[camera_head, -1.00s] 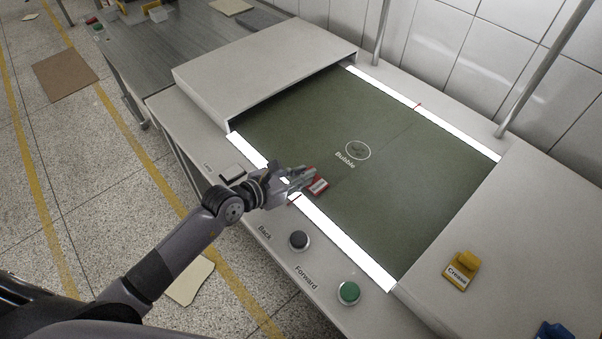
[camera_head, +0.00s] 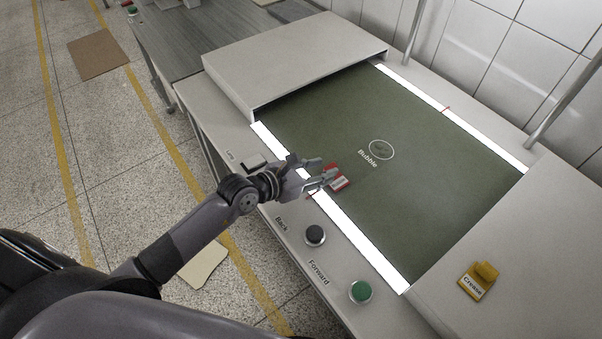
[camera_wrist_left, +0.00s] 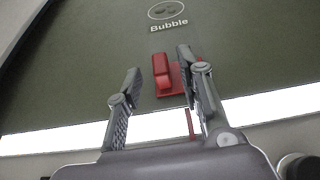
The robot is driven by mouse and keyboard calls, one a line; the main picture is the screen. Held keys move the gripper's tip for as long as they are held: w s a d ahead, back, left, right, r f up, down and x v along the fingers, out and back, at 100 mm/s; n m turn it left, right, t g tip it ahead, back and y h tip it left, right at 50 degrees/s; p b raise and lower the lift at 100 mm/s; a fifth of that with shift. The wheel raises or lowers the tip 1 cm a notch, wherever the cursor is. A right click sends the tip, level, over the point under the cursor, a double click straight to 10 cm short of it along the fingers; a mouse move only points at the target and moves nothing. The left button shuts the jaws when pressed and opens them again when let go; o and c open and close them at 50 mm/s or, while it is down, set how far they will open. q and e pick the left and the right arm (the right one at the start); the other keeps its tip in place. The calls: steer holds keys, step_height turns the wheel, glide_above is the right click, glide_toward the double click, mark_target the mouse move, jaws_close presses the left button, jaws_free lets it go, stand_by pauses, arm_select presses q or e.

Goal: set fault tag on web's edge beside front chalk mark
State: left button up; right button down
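The red fault tag (camera_head: 340,182) with a white label lies on the green web (camera_head: 420,190), at its near edge by the lit white strip. In the left wrist view the tag (camera_wrist_left: 162,76) shows a raised red block on a flat red base. My left gripper (camera_head: 325,172) is open around the raised block; its fingertips (camera_wrist_left: 158,66) stand apart, the right one partly covering the base. The front chalk mark (camera_wrist_left: 189,124) is a thin red line across the white strip, just nearer than the tag. My right gripper is not in view.
A yellow "Crease" tag (camera_head: 478,280) stands on the right cover. A black Back button (camera_head: 315,235) and green Forward button (camera_head: 360,291) sit on the near ledge. Another red mark (camera_head: 447,109) is at the far strip. The raised cover (camera_head: 295,55) borders the web's left.

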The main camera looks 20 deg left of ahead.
arm_select(q)
steer(key=b+v, duration=0.1)
steer(key=v, duration=0.9)
steer(key=shift+f, duration=0.15)
steer(key=shift+s+a+r, duration=0.25)
steer(key=shift+s+r, duration=0.05)
steer(key=shift+s, duration=0.05)
